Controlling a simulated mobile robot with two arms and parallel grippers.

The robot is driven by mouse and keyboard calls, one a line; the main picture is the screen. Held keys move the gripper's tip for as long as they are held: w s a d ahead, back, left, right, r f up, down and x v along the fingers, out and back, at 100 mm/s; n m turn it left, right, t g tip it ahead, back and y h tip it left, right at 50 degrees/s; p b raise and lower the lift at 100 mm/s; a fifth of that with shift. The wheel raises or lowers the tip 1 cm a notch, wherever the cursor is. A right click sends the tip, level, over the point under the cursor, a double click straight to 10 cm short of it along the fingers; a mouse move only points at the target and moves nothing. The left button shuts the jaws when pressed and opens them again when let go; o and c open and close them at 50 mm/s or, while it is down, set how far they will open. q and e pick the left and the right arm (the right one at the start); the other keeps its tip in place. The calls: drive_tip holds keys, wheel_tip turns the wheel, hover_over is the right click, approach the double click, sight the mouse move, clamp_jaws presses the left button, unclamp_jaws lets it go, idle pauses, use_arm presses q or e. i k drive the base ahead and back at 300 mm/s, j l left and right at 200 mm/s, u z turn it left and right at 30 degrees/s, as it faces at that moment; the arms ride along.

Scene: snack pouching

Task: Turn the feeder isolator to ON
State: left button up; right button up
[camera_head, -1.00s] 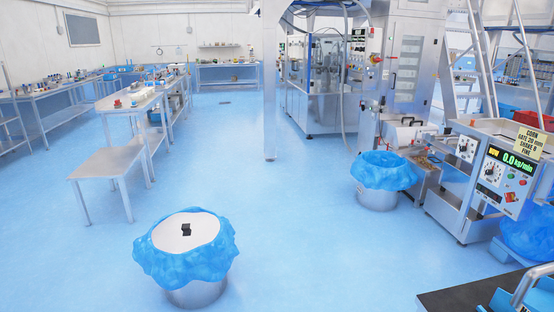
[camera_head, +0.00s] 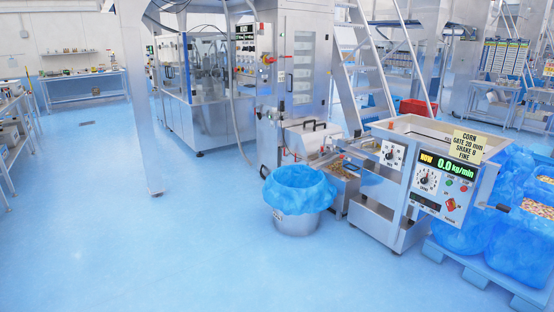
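The feeder (camera_head: 420,140) stands right of centre, a steel hopper machine with a control panel on its front. The panel's green display (camera_head: 447,165) reads "NOW 0.0 kg/min". A red rotary switch on a yellow plate (camera_head: 451,205), which looks like the isolator, sits low on the panel's right side. It is too small to tell its setting. A dial (camera_head: 427,181) is left of it, and small green and red buttons are above it. A yellow card (camera_head: 468,146) reads "CORN GATE 20 mm SHAKE 8 FINE". Neither of my grippers is in view.
A steel bin with a blue liner (camera_head: 298,190) stands on the floor left of the feeder. Blue-lined bins of snack pieces (camera_head: 536,208) sit on a blue pallet (camera_head: 480,268) at right. A steel post (camera_head: 137,110) stands left. The blue floor (camera_head: 200,250) in front is clear.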

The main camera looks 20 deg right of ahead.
sight(450, 204)
drive_tip(key=i+l+z, duration=0.25)
drive_tip(key=i+z, duration=0.6)
drive_tip(key=i+j+z, duration=0.1)
drive_tip(key=i+z, duration=0.3)
drive_tip(key=i, duration=0.2)
drive_tip(key=i+j+z, duration=0.25)
drive_tip(key=i+z, duration=0.15)
drive_tip(key=i, duration=0.1)
